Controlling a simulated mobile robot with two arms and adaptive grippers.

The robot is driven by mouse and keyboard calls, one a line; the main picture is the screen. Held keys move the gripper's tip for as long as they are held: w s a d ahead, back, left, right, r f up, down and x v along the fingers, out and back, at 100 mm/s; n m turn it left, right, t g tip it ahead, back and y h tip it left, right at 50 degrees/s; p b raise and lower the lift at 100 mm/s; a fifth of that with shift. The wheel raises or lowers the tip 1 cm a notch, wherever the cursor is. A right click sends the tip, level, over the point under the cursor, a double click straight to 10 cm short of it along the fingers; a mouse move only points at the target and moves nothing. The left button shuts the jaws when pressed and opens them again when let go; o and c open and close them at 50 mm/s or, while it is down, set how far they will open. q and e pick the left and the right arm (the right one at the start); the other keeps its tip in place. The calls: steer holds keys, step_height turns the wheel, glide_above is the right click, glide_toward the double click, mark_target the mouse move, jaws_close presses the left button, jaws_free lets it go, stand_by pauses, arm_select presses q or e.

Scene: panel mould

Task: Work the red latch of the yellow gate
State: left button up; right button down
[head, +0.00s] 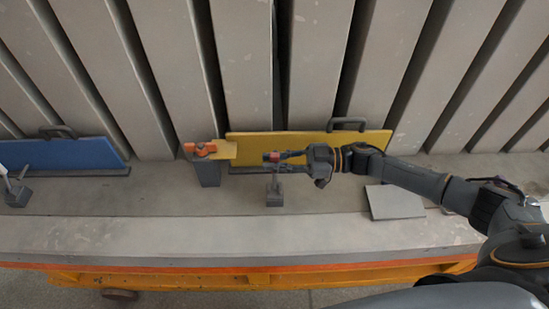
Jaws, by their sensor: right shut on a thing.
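The yellow gate (300,144) stands upright as a long panel with a dark handle (346,123) on its top right. An orange-red fitting (201,149) sits on a grey post (207,174) at the gate's left end. My left gripper is out of view.
A blue panel (62,154) with a dark handle stands at the left, with another small block and upright (17,194) before it. A flat grey plate (394,202) lies under my right arm. Tall grey ribs rise behind. The front ledge (150,233) is clear.

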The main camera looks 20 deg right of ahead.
steer(key=s+a+f+n+b, duration=0.1)
steer(key=s+f+n+b, duration=0.1)
steer(key=s+n, duration=0.1)
steer(key=s+a+f+n+b, duration=0.1)
steer(key=s+f+n+b, duration=0.1)
steer(key=n, duration=0.4)
steer(key=s+a+f+n+b, duration=0.1)
steer(key=s+f+n+b, duration=0.1)
steer(key=s+n+b, duration=0.2)
steer(key=shift+s+f, duration=0.2)
steer(key=shift+s, duration=0.35)
steer(key=shift+s+a+f+n+b, duration=0.1)
steer(key=shift+s+f+n+b, duration=0.1)
steer(key=shift+f+n+b, duration=0.45)
steer(key=shift+s+f+n+b, duration=0.15)
steer(key=shift+f+n+b, duration=0.15)
steer(key=shift+n+b, duration=0.55)
steer(key=c, duration=1.3)
jaws_free()
steer(key=shift+d, duration=0.2)
steer(key=v, duration=1.1)
steer(key=shift+s+d, duration=0.2)
steer(key=shift+d, duration=0.1)
